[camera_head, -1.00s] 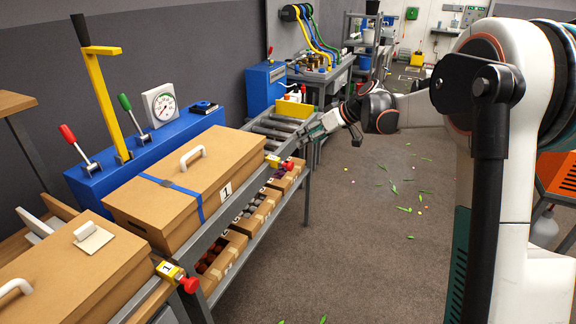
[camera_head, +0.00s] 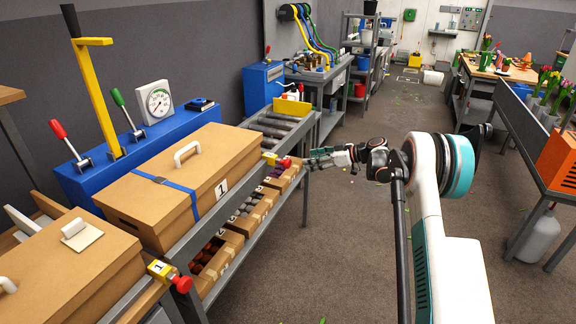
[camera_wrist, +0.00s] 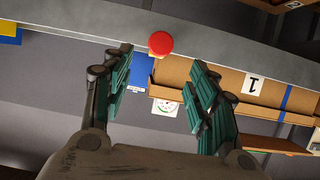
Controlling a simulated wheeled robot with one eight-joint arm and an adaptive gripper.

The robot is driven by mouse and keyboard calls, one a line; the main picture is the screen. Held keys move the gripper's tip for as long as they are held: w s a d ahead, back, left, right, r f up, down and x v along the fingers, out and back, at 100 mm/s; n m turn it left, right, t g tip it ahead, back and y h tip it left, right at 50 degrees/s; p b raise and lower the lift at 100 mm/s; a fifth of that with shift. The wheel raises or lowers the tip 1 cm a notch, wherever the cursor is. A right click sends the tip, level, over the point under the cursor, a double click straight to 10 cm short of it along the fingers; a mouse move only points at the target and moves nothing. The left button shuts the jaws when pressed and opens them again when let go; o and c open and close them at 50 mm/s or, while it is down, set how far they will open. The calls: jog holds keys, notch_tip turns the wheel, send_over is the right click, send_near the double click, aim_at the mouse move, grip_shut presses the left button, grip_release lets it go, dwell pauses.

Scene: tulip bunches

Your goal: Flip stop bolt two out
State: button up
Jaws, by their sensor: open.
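The far stop bolt (camera_head: 270,158) is a small yellow block with a red knob (camera_head: 284,162) on the conveyor's front rail. Its number is too small to read. The nearer stop bolt (camera_head: 160,270) is yellow, marked 1, with its own red knob (camera_head: 181,284). My gripper (camera_head: 313,158) is just right of the far red knob, at about its height. In the wrist view, my gripper (camera_wrist: 162,56) is open and empty, and a red knob (camera_wrist: 161,43) shows between the fingertips. I cannot tell whether they touch it.
A cardboard box marked 1 (camera_head: 190,180) with a blue strap sits on the conveyor; another box (camera_head: 70,262) is nearer. Open crates (camera_head: 232,243) stand on the shelf below. Bare rollers (camera_head: 270,128) lie beyond the strapped box.

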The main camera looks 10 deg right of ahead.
aim_at(290, 163)
jog(key=b+x, duration=0.3)
jog(key=x, duration=0.9)
jog(key=shift+b, duration=0.4)
jog(key=shift+c, duration=0.3)
